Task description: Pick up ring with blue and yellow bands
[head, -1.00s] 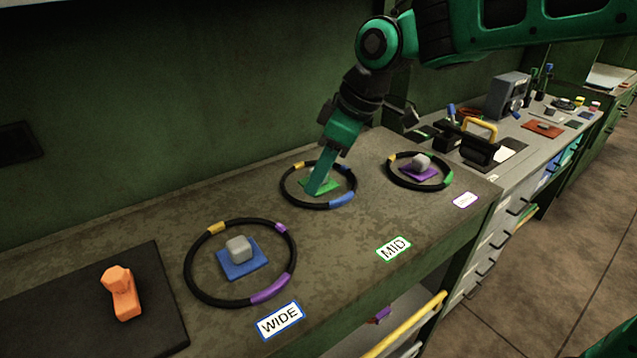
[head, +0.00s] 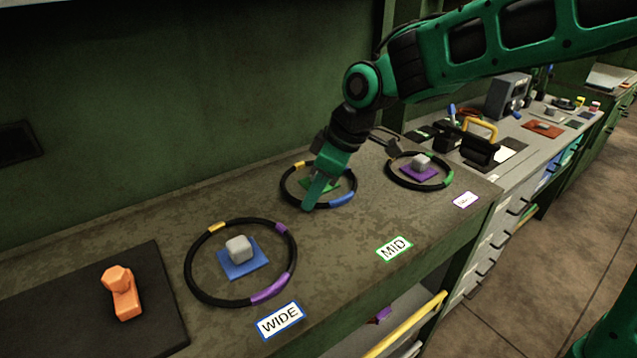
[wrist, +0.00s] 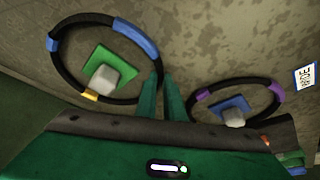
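The ring with blue and yellow bands (head: 289,198) lies flat on the bench around a green pad (head: 333,183). Its blue band (head: 342,200) faces front right and its yellow band (head: 298,165) back left. In the wrist view the ring (wrist: 60,73) is at upper left, around a grey block (wrist: 104,80) on the green pad. My gripper (head: 308,206) points down at the ring's near left side. In the wrist view a narrow gap shows between its fingers (wrist: 161,76), beside the ring's edge.
A larger ring with purple and yellow bands (head: 188,276) lies at front left around a blue pad (head: 255,267). A smaller ring with green and yellow bands (head: 396,175) lies at right. An orange piece (head: 124,296) stands on a dark mat (head: 55,320). A MID label (head: 394,249) lies in front.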

